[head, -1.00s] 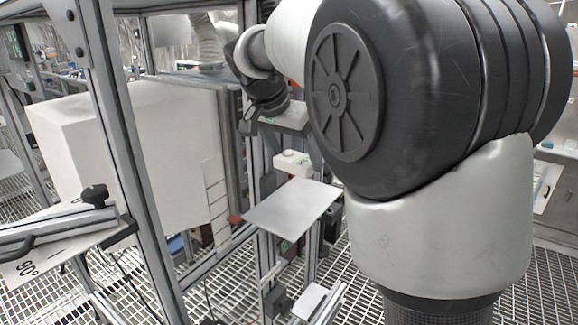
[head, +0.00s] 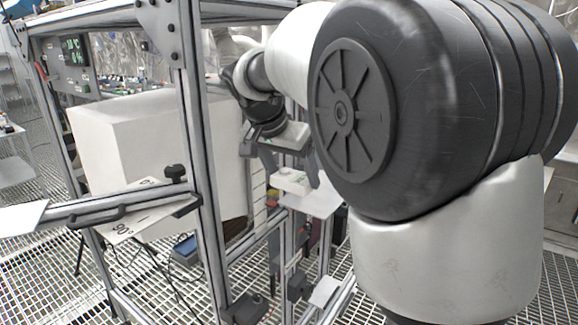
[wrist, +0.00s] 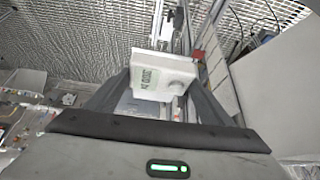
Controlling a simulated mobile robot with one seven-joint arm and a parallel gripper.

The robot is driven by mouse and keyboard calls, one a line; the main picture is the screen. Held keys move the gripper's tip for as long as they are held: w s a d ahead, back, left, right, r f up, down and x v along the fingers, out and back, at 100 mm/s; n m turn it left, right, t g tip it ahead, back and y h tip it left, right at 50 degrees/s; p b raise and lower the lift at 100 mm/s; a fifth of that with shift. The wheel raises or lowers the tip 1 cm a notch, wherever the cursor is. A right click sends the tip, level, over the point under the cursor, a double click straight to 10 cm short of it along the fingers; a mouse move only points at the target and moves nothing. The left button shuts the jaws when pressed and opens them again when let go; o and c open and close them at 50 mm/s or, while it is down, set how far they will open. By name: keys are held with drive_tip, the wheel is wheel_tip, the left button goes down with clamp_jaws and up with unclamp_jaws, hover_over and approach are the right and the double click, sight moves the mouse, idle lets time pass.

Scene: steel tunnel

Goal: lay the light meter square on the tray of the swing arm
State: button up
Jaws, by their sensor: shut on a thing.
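The light meter (head: 291,181) is a small white box held between the fingers of my gripper (head: 292,174). In the wrist view the meter (wrist: 163,76) shows a display and a round dial, and my gripper (wrist: 160,85) has a dark finger on each side of it. The swing arm (head: 100,209) is a grey bar with a dark handle at the left of the head view. Its tray (head: 20,217) appears to be the pale flat plate at the left edge, cut off by the frame. My gripper is well to the right of it.
A pale flat shelf (head: 318,204) lies below the meter; whether they touch I cannot tell. A metal frame post (head: 203,160) stands between my gripper and the swing arm. A plate marked 90° (head: 135,224) lies under the bar. A large white box (head: 140,140) is behind.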

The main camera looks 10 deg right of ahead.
drive_tip(key=s+f+n+y, duration=0.2)
drive_tip(key=s+f+n, duration=0.2)
drive_tip(key=f, duration=1)
drive_tip(key=s+d+f+n+t+y, duration=0.1)
drive_tip(key=s+f+n, duration=0.3)
drive_tip(key=f, duration=1)
drive_tip(key=s+y, duration=0.1)
drive_tip(key=s, duration=0.2)
drive_tip(key=shift+f+n+t, duration=0.2)
drive_tip(key=shift+n+t, duration=0.1)
drive_tip(key=shift+a, duration=0.15)
